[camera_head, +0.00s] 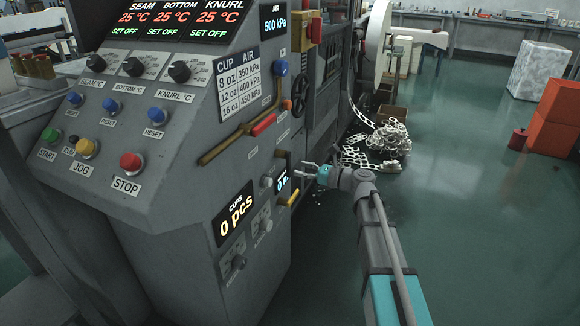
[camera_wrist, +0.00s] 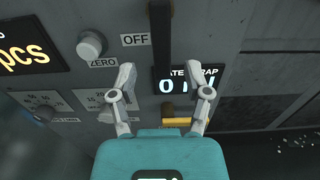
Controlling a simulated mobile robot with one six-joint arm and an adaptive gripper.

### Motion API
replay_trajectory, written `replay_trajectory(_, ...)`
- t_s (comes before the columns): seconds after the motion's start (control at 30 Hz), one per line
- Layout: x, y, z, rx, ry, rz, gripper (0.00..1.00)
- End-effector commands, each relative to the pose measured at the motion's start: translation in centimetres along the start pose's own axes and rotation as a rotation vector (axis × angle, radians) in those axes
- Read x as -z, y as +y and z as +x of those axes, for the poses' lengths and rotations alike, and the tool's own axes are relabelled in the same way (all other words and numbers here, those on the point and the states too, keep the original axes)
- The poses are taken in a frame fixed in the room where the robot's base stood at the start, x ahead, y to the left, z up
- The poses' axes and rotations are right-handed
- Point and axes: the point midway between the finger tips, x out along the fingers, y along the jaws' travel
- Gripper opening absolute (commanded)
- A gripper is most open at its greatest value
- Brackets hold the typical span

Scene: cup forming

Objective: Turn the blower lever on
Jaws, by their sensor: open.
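A dark upright lever (camera_wrist: 161,38) is at the top middle of the wrist view, beside an OFF label (camera_wrist: 134,40). It is the likely blower lever, but no blower label is readable. In the head view that part of the panel is too small to make the lever out clearly. My gripper (camera_head: 306,171) is at the right edge of the machine's front panel. In the wrist view its fingers (camera_wrist: 165,84) are spread wide and empty, with the lever's lower end lying ahead between them. I cannot tell any contact.
A lit counter (camera_wrist: 185,82) is partly hidden behind the right finger. A yellow handle (camera_head: 292,198) sticks out below the gripper. A ZERO knob (camera_wrist: 91,44) is to the left.

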Motion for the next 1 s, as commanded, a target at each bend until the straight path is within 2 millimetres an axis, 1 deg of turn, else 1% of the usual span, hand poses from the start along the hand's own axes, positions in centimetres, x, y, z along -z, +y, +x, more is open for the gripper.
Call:
replay_trajectory(0.03, 0.0, -0.1, 0.9, -0.002, 0.000, 0.000, 0.63)
replay_trajectory(0.1, 0.0, -0.1, 1.9, -0.001, 0.000, 0.000, 0.63)
replay_trajectory(0.33, 0.0, -0.1, 4.2, 0.000, 0.000, 0.000, 0.63)
replay_trajectory(0.5, 0.0, -0.1, 4.9, 0.000, 0.000, 0.000, 0.63)
replay_trajectory(0.8, 0.0, 0.0, 5.0, 0.001, 0.000, 0.000, 0.63)
replay_trajectory(0.83, 0.0, 0.0, 5.0, 0.001, 0.000, 0.000, 0.61)
replay_trajectory(0.87, 0.0, 0.0, 5.0, 0.001, 0.000, 0.000, 0.55)
replay_trajectory(1.0, 0.0, 0.0, 5.0, 0.001, 0.000, 0.000, 0.29)
